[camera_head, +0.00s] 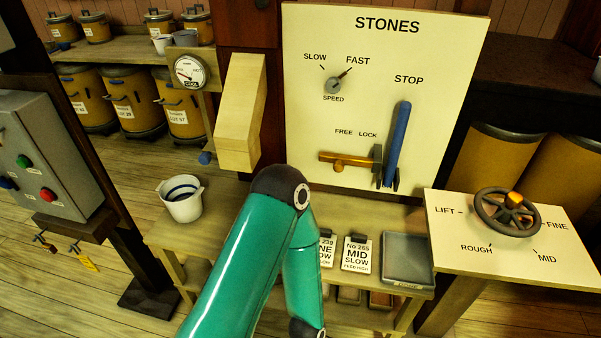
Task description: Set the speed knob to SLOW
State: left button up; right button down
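The small grey speed knob (333,85) sits on the upper left of the cream STONES panel (425,125), above the word SPEED. Its pointer appears to be turned up and right, toward the FAST mark. The SLOW label (315,57) is up and left of the knob. One of my teal arms rises from the bottom, bends in front of the table below the panel, and goes down again. It is well below the knob and apart from it. Neither gripper shows in this view.
On the panel, a blue STOP lever (397,143) stands nearly upright beside a brass FREE/LOCK bolt (340,159). A wooden chute (240,115) stands left of the panel. A handwheel (507,212) is at right, a white pail (182,200) at left. Space before the knob is clear.

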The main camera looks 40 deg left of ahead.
aim_at(333, 85)
jog(key=u, duration=0.1)
jog(key=k, duration=1.1)
jog(key=u, duration=0.95)
jog(key=i, duration=1)
jog(key=z, duration=0.2)
jog(key=k, duration=0.75)
jog(key=u, duration=0.25)
jog(key=i, duration=0.55)
jog(key=z, duration=0.05)
